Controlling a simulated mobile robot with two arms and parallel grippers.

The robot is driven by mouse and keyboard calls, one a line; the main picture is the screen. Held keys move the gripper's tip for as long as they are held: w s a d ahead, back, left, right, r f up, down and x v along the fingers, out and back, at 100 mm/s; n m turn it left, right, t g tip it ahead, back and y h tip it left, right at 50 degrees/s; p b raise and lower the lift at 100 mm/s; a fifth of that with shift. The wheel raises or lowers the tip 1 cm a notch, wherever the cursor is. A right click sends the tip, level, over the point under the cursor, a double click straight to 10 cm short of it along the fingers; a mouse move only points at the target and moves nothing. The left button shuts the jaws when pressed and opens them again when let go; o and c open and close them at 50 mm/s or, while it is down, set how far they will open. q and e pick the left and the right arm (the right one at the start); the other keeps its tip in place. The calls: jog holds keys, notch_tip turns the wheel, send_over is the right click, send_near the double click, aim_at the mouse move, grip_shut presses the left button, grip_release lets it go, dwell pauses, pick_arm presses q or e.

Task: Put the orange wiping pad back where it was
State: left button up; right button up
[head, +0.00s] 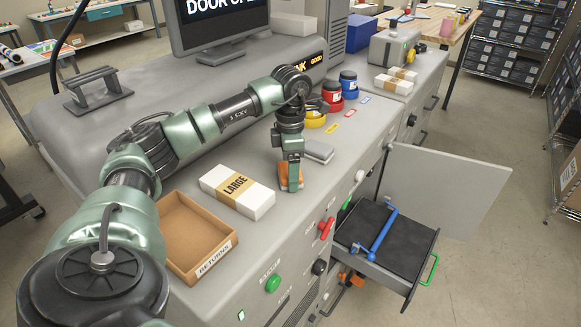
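The orange wiping pad (284,181) is on or just above the grey machine top, right of the white LARGE box. My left gripper (292,186) points down at it from above. Its fingers cover the middle of the pad, with orange showing on both sides, and it looks shut on the pad. Whether the pad touches the surface is hard to tell. A flat grey block (319,151) lies just behind and to the right of the gripper. My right gripper is not in view.
A RETURNS tray (231,241) and the LARGE box (238,192) are on the left. Yellow, red and blue containers (348,84) stand behind. On the right, an open drawer (420,262) holds a blue-handled tool (383,236), beside an open door (450,185). Knobs line the machine's front edge.

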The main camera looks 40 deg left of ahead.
pick_arm(q)
jog(key=shift+f, duration=0.1)
jog(key=o, duration=1.3)
jog(key=shift+r, duration=0.25)
jog(key=shift+r+b, duration=0.25)
jog(key=shift+b, duration=0.05)
notch_tip(320, 180, up, 5)
jog(key=shift+w+r+b, duration=0.1)
jog(key=shift+b, duration=0.85)
notch_tip(320, 180, up, 6)
jog(key=shift+p, duration=0.45)
